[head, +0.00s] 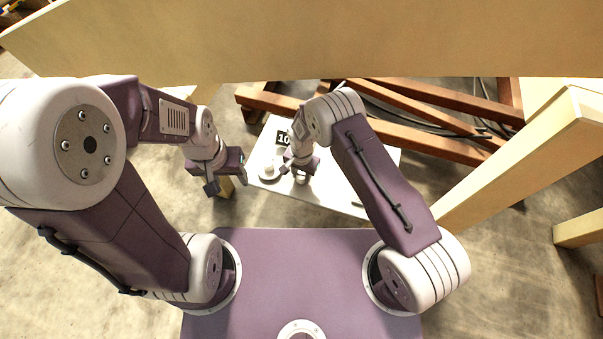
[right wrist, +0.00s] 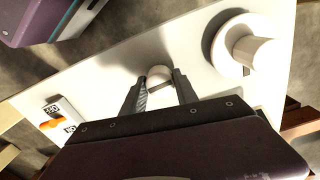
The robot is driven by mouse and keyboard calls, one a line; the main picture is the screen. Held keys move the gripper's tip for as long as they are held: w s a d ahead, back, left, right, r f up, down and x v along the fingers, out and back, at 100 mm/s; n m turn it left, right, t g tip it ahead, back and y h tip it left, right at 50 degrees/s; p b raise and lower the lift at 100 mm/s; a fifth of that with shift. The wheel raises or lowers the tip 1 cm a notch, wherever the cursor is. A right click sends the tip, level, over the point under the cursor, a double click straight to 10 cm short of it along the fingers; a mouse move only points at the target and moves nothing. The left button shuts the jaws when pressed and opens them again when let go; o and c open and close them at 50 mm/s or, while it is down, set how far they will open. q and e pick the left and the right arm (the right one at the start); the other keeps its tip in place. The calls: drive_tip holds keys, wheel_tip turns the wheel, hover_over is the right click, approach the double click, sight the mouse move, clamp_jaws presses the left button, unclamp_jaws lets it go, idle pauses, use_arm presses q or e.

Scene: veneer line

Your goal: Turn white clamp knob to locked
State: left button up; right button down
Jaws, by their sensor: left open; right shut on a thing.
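A small white knob (right wrist: 158,72) stands on the white panel (right wrist: 110,80), between the two dark fingers of my right gripper (right wrist: 160,88). The fingers are shut on it from both sides. Its setting cannot be read. In the head view my right gripper (head: 301,172) points down at the panel (head: 335,185), with the small knob (head: 301,180) partly hidden under it. My left gripper (head: 224,180) is open and empty, off the panel's left edge.
A larger white round knob (right wrist: 247,48) on a wide disc is beside my right gripper; it also shows in the head view (head: 269,170). An orange switch (right wrist: 58,122) with labels sits on the panel. Wooden beams (head: 440,120) lie behind; a pale board (head: 300,40) crosses above.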

drive_tip(key=shift+m, duration=0.6)
drive_tip(key=c, duration=0.9)
unclamp_jaws()
drive_tip(key=shift+c, duration=0.2)
